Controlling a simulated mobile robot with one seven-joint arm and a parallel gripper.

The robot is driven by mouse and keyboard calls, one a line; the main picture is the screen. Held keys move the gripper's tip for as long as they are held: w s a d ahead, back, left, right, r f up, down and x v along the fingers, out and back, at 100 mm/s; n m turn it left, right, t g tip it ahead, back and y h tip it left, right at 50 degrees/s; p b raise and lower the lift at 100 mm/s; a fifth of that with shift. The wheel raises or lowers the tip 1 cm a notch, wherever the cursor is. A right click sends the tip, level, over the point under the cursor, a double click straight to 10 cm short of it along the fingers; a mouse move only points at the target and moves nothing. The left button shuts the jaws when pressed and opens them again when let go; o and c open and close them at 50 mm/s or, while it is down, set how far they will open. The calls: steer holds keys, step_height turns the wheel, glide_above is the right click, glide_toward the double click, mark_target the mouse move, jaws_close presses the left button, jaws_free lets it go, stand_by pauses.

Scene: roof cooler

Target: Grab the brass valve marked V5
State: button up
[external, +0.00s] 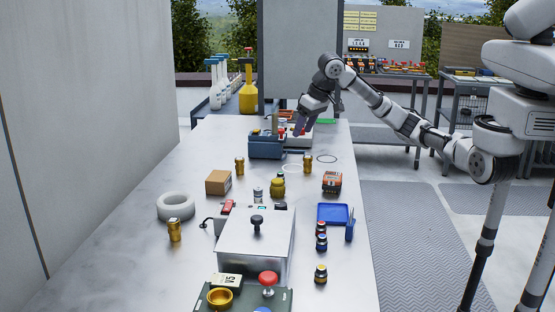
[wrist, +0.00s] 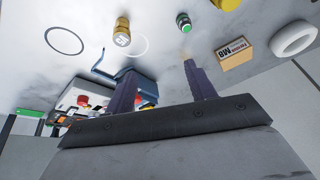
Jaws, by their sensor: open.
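Several brass cylinders stand on the bench. A white card (external: 227,280) at the front seems to read V5.
A cardboard box (external: 218,182), also in the wrist view (wrist: 235,54), a white roll (external: 175,205), a yellow pot (external: 277,189) and a large metal box (external: 256,240) stand nearer the front.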

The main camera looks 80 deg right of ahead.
steer(key=m+g, duration=0.1)
steer(key=g, duration=0.1)
glide_toward(308, 157)
steer(key=x, duration=0.6)
steer(key=shift+s+d, duration=0.1)
steer(key=shift+d, duration=0.15)
steer(key=shift+h, duration=0.3)
steer(key=shift+a+p+x, duration=0.2)
steer(key=shift+p+x, duration=0.7)
steer(key=shift+x, duration=2.15)
steer(key=shift+c, duration=0.3)
steer(key=c, duration=1.1)
steer(key=shift+r, duration=0.1)
